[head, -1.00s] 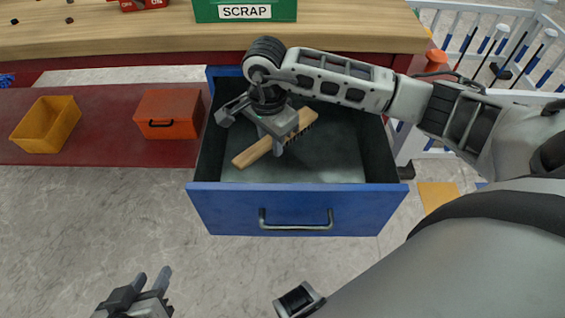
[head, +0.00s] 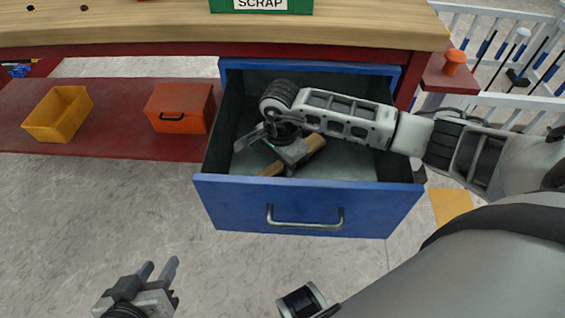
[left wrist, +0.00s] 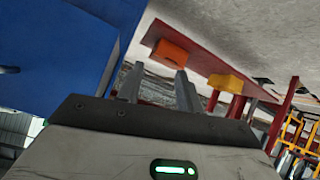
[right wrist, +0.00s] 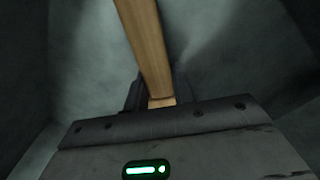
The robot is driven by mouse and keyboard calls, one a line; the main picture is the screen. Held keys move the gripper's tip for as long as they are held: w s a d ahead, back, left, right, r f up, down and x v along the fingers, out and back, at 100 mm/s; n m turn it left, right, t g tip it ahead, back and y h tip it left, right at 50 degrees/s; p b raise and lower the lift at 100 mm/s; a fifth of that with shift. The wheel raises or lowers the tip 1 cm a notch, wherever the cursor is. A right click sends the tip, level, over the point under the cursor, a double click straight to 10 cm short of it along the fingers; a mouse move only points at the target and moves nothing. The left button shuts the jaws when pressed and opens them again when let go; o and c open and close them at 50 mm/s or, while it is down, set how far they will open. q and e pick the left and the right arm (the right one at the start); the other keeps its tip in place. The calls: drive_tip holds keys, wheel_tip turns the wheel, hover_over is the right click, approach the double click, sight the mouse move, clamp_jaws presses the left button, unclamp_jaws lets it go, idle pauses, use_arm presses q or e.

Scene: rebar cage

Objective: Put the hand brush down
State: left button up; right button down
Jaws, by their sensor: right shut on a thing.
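The hand brush (head: 314,145) has a pale wooden body and is inside the open blue drawer (head: 310,203). My right gripper (head: 287,165) is down in the drawer, shut on the brush, and covers its middle. In the right wrist view the brush's wooden handle (right wrist: 147,45) runs up from between the jaws, with the grey drawer floor close behind it. I cannot tell whether the brush touches the floor; its bristles are hidden. My left gripper (head: 160,270) is open and empty, low in front of the drawer; its two fingers also show apart in the left wrist view (left wrist: 157,88).
A red shelf (head: 110,135) left of the drawer holds a yellow bin (head: 58,115) and an orange toolbox (head: 180,108). The wooden worktop (head: 130,28) with a green SCRAP box (head: 300,6) is above. The drawer's walls surround my right gripper.

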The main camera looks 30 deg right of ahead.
drive_tip(key=c, duration=1.2)
unclamp_jaws()
drive_tip(key=shift+o, duration=0.2)
use_arm(q)
drive_tip(key=shift+r, duration=0.1)
use_arm(e)
drive_tip(key=shift+r+p, duration=0.3)
wheel_tip(320, 180, up, 6)
drive_tip(key=shift+a+r+p, duration=0.1)
drive_tip(key=shift+r+p, duration=0.15)
drive_tip(key=shift+p, duration=0.45)
use_arm(q)
drive_tip(key=shift+s+a+r+p, duration=0.3)
drive_tip(key=shift+a+r+p, duration=0.15)
drive_tip(key=shift+r, duration=0.35)
use_arm(e)
wheel_tip(320, 180, up, 5)
drive_tip(key=shift+a+r, duration=0.1)
use_arm(q)
drive_tip(key=shift+f, duration=0.1)
